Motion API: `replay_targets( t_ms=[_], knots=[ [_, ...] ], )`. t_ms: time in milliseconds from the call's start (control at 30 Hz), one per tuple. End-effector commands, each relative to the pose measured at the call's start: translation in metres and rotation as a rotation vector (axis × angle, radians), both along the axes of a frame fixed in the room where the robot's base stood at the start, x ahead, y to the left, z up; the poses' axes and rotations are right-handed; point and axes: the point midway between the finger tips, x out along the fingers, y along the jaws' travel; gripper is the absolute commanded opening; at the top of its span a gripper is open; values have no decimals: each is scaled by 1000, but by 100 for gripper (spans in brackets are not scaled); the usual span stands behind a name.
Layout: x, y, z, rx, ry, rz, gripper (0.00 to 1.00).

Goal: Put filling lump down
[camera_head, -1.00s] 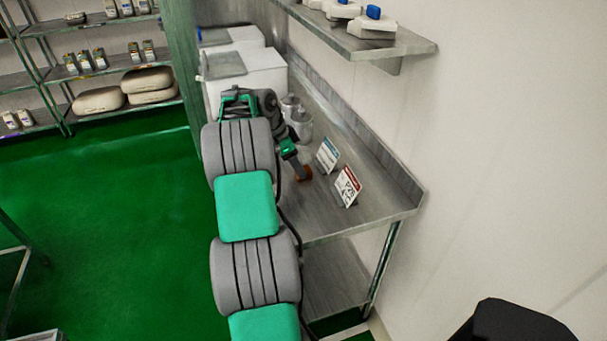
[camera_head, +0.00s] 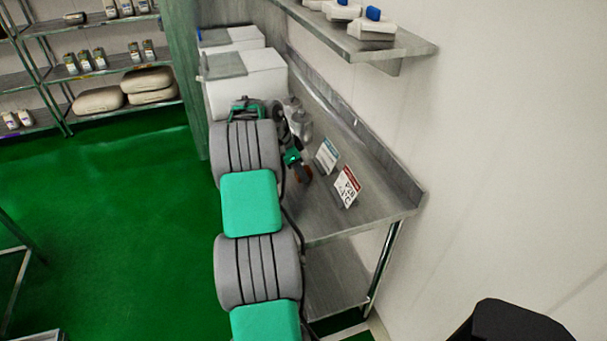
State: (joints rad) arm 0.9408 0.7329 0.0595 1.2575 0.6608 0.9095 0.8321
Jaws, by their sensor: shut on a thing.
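My arm hides part of the lump and the table's left side. I cannot tell whether the lump touches the tabletop.
A blue-edged sign (camera_head: 327,156) and a red-edged sign (camera_head: 347,186) stand close to the right of my gripper. Metal canisters (camera_head: 298,120) stand just behind it. White bins (camera_head: 248,85) are farther back. A wall shelf (camera_head: 395,45) hangs above. The table's front right is clear.

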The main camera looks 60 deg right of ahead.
Motion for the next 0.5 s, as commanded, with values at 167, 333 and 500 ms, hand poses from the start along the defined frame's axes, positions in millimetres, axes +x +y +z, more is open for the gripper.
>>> replay_targets(
  t_ms=[167, 333, 500],
  knots=[
    [0, 0, 0, 0, 0, 0, 7],
    [0, 0, 0, -1, -1, 0, 0],
    [0, 0, 1, -1, -1, 0, 0]
  ],
)
